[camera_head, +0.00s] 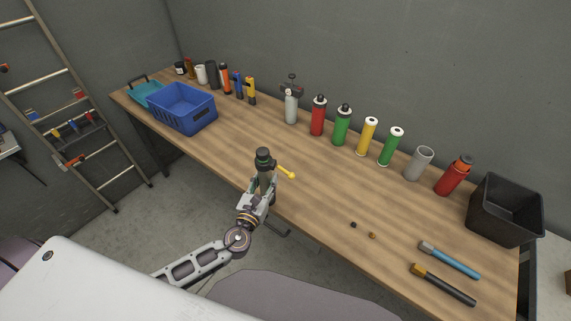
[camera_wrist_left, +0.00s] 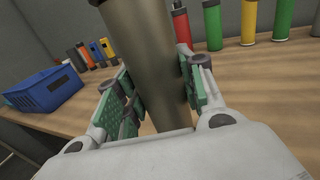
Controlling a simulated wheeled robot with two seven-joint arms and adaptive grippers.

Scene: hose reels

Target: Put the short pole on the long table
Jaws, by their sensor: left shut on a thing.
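My left gripper (camera_head: 262,192) is shut on an olive-grey cylinder with a dark top (camera_head: 263,158), which seems to be the short pole. It stands roughly upright between the green-padded fingers, at the near edge of the long wooden table (camera_head: 310,190). In the left wrist view the pole (camera_wrist_left: 148,60) fills the middle, leaning a little, and its lower end is hidden behind my left gripper (camera_wrist_left: 155,105). I cannot tell whether its bottom touches the table. My right gripper is out of view.
A blue crate (camera_head: 182,110) stands at the table's left. Bottles and canisters, such as a red bottle (camera_head: 318,118) and a yellow canister (camera_head: 367,137), line the wall side. A black bin (camera_head: 505,212) and two tools (camera_head: 449,260) are at the right. The table's middle is mostly clear.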

